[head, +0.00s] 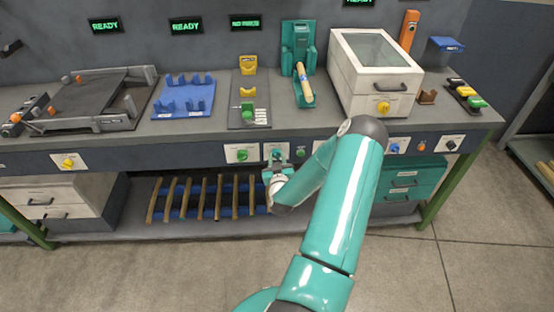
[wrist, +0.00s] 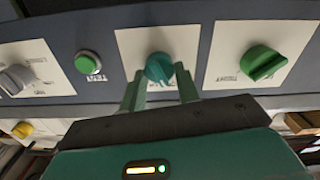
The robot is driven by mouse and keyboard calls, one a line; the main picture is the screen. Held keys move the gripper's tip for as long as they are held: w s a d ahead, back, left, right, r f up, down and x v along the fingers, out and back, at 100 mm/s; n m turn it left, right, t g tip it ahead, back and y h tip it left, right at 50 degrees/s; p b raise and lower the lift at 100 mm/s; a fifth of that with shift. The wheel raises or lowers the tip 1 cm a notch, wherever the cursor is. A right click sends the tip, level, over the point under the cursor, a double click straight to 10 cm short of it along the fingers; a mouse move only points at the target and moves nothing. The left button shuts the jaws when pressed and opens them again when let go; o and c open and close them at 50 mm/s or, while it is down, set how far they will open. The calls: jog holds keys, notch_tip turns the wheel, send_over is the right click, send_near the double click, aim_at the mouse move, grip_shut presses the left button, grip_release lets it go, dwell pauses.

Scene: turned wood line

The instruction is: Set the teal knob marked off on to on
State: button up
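The teal knob (wrist: 159,68) sits on a white plate (wrist: 135,45) on the dark front panel of the bench; the wrist view shows it upside down. The knob's label is partly hidden, and I cannot read its setting. In the head view the teal knob (head: 276,153) shows just above my gripper (head: 275,168). My gripper (wrist: 160,75) is open, with one finger to each side of the knob. The fingertips reach beside the knob, and small gaps seem to show. I cannot tell whether either finger touches it.
A green knob (head: 242,154) and a green button (head: 300,153) flank the teal knob closely. A grey knob (wrist: 17,79) and blue knob (head: 395,148) lie farther along the panel. Slats (head: 210,197) stand on the shelf below. A white lidded box (head: 365,95) stands above on the bench.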

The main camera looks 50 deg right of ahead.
jog(key=shift+m, duration=0.3)
jog(key=m, duration=0.2)
jog(key=shift+m, duration=0.4)
jog(key=m, duration=0.5)
jog(key=shift+s+m, duration=0.1)
jog(key=shift+m, duration=0.2)
dwell(0.3)
jog(key=o, duration=1)
jog(key=v, duration=1.3)
jog(key=shift+s+a, duration=0.25)
jog(key=shift+s, duration=0.1)
